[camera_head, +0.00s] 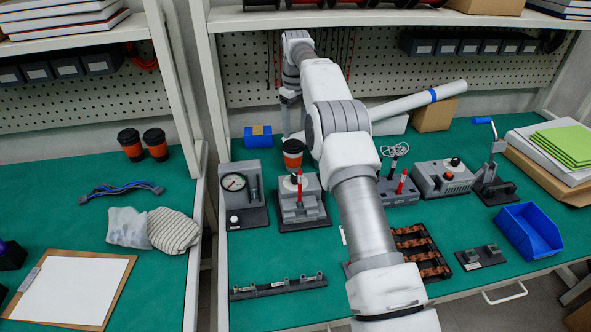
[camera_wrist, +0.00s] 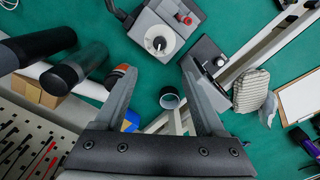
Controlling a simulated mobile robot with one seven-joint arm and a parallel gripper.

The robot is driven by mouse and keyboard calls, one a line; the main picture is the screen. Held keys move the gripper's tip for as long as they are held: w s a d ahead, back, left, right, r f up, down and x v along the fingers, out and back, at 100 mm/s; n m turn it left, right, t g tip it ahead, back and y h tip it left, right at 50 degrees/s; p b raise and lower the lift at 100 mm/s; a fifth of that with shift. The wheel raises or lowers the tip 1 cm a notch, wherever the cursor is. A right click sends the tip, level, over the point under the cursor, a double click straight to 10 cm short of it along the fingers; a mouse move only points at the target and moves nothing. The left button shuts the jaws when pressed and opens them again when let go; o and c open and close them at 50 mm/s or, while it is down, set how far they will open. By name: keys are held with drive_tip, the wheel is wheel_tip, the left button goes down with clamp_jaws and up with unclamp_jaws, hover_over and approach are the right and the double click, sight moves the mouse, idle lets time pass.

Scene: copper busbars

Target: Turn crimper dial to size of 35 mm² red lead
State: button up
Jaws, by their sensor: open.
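A grey unit (camera_head: 298,208) on the green bench has a round dial on top. A red upright piece (camera_head: 299,184) stands at this unit; another red piece (camera_head: 402,182) stands at a unit to the right. I cannot tell which is the 35 mm² lead, nor read the dial's sizes. My gripper (camera_wrist: 158,68) is open and empty, apart from the unit, with the dial beyond its fingertips. In the head view the gripper is small and unclear at the back.
A gauge unit (camera_head: 239,185) stands left of the dial unit, and an orange-black cup (camera_head: 293,154) behind it. A knobbed grey box (camera_head: 443,178), a blue-handled press (camera_head: 493,170) and a blue bin (camera_head: 529,229) stand to the right.

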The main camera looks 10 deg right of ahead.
sight(296, 176)
wheel_tip(296, 176, down, 18)
drive_tip(key=shift+w+f+b, duration=0.1)
drive_tip(key=shift+f+b, duration=0.1)
drive_tip(key=shift+b, duration=0.8)
clamp_jaws()
